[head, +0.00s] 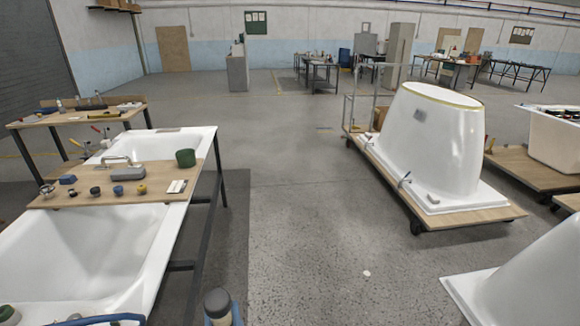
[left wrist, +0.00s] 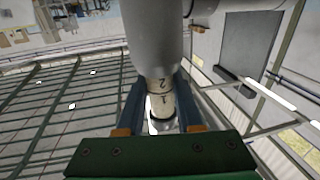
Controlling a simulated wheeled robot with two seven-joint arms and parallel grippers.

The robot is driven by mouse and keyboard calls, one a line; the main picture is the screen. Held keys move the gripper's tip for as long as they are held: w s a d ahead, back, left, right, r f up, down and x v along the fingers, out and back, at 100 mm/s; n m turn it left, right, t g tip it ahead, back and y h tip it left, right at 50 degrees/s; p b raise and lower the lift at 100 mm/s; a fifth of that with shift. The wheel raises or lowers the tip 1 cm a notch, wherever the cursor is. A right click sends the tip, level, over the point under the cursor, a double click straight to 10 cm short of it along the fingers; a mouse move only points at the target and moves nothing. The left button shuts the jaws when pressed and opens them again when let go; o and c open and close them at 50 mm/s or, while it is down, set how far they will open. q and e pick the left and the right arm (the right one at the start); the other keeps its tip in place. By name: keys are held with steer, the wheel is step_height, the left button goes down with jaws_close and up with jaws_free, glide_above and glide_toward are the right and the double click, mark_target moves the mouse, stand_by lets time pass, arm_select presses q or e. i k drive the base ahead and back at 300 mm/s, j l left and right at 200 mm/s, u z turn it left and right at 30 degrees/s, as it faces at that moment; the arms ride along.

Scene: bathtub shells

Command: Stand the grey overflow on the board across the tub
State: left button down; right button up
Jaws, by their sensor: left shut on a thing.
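The wooden board (head: 160,175) lies across the white tub (head: 85,245) at the left. My left gripper (head: 220,318) is at the bottom of the head view, right of the tub and away from the board. Its blue fingers are shut on a grey-topped cylindrical piece, which looks like the grey overflow (head: 218,300). My right gripper is not in view.
A tub shell (head: 430,140) stands on a wheeled pallet at right.

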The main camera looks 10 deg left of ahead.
mark_target(89, 181)
steer(key=i+u, duration=0.35)
steer(key=i, duration=0.2)
steer(key=i+u, duration=0.35)
steer(key=i, duration=0.2)
steer(key=i+l+u, duration=0.35)
steer(key=i, duration=0.15)
steer(key=i+l+u, duration=0.35)
steer(key=i, duration=0.2)
steer(key=j, duration=0.1)
